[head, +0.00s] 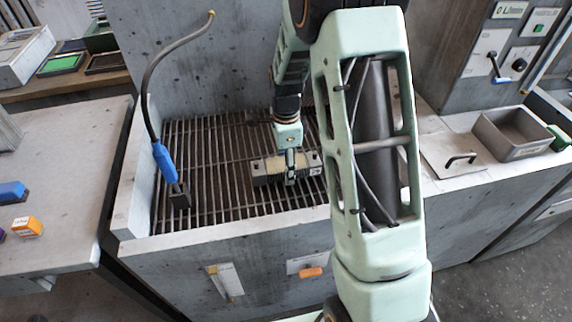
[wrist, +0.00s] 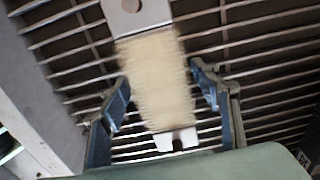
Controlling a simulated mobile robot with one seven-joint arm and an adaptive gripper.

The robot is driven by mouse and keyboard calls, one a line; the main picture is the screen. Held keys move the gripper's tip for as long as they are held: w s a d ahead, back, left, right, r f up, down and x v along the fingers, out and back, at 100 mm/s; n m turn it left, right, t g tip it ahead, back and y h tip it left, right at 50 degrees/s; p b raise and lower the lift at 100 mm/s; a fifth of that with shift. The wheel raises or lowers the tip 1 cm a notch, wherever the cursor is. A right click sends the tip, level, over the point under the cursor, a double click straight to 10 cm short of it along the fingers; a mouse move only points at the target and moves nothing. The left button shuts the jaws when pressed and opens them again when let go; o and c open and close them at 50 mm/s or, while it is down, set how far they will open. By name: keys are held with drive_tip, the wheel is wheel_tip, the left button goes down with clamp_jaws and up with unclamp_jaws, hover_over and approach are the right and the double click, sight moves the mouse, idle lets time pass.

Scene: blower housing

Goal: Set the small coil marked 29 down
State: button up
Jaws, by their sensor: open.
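The small coil (head: 266,169) lies on the slatted grate in the head view, with a white label reading 29 at its right end. In the wrist view the coil (wrist: 155,75) shows a tan wound middle and pale metal end plates, the upper one with a hole. My gripper (head: 291,174) is over the coil's middle and hides part of it. In the wrist view my gripper (wrist: 163,92) is open, with one finger on each side of the winding and a visible gap on both sides.
The grate (head: 215,200) sits in a grey walled basin. A blue-handled tool on a hose (head: 166,160) stands at the grate's left. A lid with a black handle (head: 458,158) and an open metal box (head: 515,133) are on the right ledge.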

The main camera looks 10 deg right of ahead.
wheel_tip(320, 180, up, 12)
drive_tip(key=shift+r, duration=0.15)
idle(0.3)
